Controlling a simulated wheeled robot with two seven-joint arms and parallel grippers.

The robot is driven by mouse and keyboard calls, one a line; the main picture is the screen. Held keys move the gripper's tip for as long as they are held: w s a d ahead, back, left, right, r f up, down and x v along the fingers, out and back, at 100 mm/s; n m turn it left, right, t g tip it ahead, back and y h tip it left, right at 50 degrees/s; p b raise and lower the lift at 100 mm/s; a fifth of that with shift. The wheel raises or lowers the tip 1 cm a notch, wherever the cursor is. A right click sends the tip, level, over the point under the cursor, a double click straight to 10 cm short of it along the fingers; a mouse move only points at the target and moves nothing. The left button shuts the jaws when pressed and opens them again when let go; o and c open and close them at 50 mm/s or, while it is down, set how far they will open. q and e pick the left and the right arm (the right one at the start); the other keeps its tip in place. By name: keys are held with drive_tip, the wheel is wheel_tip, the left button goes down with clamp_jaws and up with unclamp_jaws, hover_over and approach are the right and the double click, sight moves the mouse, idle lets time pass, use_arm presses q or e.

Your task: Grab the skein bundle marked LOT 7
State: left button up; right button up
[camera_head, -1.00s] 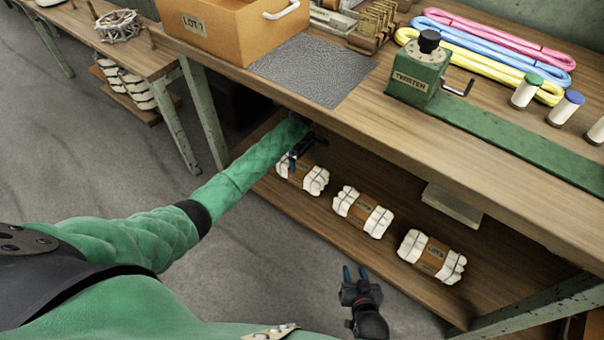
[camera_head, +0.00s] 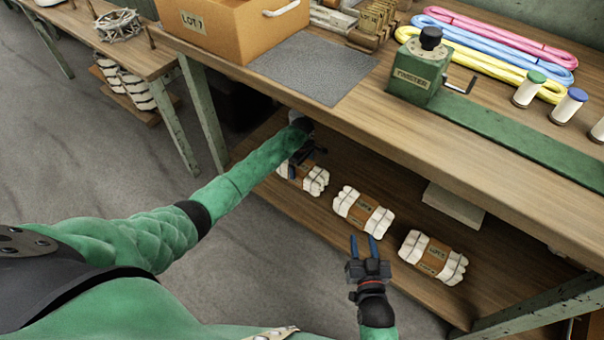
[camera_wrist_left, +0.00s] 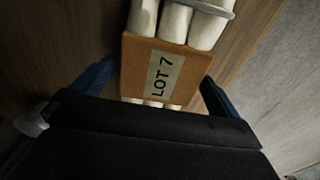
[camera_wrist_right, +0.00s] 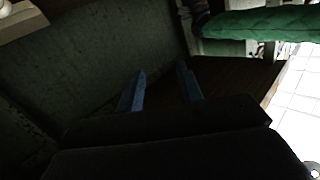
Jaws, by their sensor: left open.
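The skein bundle marked LOT 7 (camera_wrist_left: 135,62), white skeins around a brown band, fills the upper middle of the left wrist view, its label readable. In the head view it is the leftmost bundle (camera_head: 316,181) on the lower shelf (camera_head: 287,205), partly hidden by my left arm. My left gripper (camera_wrist_left: 157,77) is open with one blue finger on each side of the band; contact cannot be told. It also shows over the bundle in the head view (camera_head: 298,167). My right gripper (camera_head: 364,243) is open and empty, in front of the shelf.
A middle bundle (camera_head: 362,211) and a right bundle (camera_head: 433,256) lie along the same shelf, their labels too small to read surely. The table top (camera_head: 325,113) overhangs the shelf. A green table leg (camera_head: 203,110) stands left of my left arm.

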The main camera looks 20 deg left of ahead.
use_arm(q)
wheel_tip(320, 180, down, 3)
drive_tip(key=shift+s+f+b, duration=0.1)
drive_tip(key=shift+f+b, duration=0.05)
drive_tip(key=shift+b, duration=0.25)
drive_tip(key=c, duration=1.3)
use_arm(e)
wheel_tip(320, 180, up, 10)
drive_tip(key=w+t+y, duration=0.1)
drive_tip(key=t, duration=0.2)
drive_tip(key=shift+w+r+t, duration=0.15)
drive_tip(key=shift+w+t, duration=0.2)
drive_tip(key=shift+t, duration=0.05)
